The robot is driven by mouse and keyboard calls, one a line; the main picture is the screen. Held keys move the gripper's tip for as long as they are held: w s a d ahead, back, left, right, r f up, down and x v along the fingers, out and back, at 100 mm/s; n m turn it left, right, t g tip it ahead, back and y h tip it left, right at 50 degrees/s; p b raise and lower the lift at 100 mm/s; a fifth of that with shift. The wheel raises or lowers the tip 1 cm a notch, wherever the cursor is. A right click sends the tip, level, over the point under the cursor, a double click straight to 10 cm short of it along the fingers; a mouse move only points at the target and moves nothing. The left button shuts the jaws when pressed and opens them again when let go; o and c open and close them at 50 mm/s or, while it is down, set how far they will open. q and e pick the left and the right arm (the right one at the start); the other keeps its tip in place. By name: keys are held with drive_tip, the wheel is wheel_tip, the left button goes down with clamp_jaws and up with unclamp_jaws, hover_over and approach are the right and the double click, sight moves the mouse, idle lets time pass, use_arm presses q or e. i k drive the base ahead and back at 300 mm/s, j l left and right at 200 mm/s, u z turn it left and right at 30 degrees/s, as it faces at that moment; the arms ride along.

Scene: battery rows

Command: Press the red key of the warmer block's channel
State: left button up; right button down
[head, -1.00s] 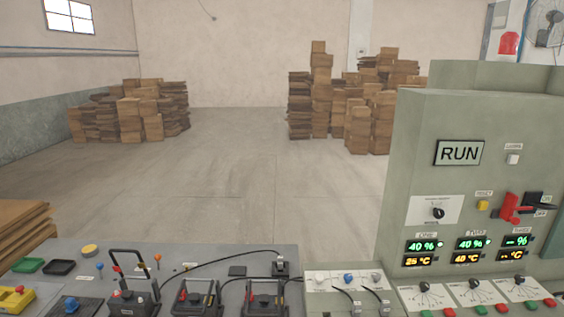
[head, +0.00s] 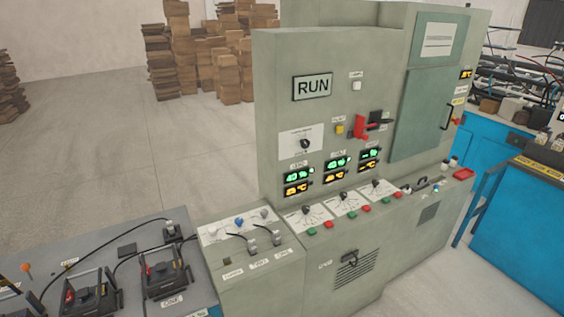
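The grey-green cabinet has three channel displays, one (head: 297,182), two (head: 336,168) and three (head: 369,160), each with a green % line above an amber °C line. The amber digits are too small to read surely now. On the sloped ledge below, each channel has a dial, a green key and a red key: the left red key (head: 328,225), the middle red key (head: 366,209) and the right red key (head: 399,197). Two black blocks with red parts, a nearer block (head: 90,296) and a farther block (head: 165,274), sit on the left bench. Neither gripper is in view.
A RUN sign (head: 313,86), a yellow button (head: 339,129) and a red lever (head: 360,127) are on the cabinet face. Cable plugs (head: 263,240) stand on the lower console. A blue bench (head: 525,225) is at the right. Open floor lies behind the left bench.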

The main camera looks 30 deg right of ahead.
sight(365, 209)
drive_tip(key=i+l+z, duration=0.15)
drive_tip(key=l, duration=0.45)
drive_tip(key=i+l+z, duration=0.2)
drive_tip(key=i+l, duration=0.2)
drive_tip(key=l, duration=0.15)
drive_tip(key=i+l+z, duration=0.15)
drive_tip(key=i+l, duration=0.2)
drive_tip(key=l, duration=0.2)
drive_tip(key=i+l+z, duration=0.15)
drive_tip(key=i+l, duration=0.2)
drive_tip(key=l, duration=0.15)
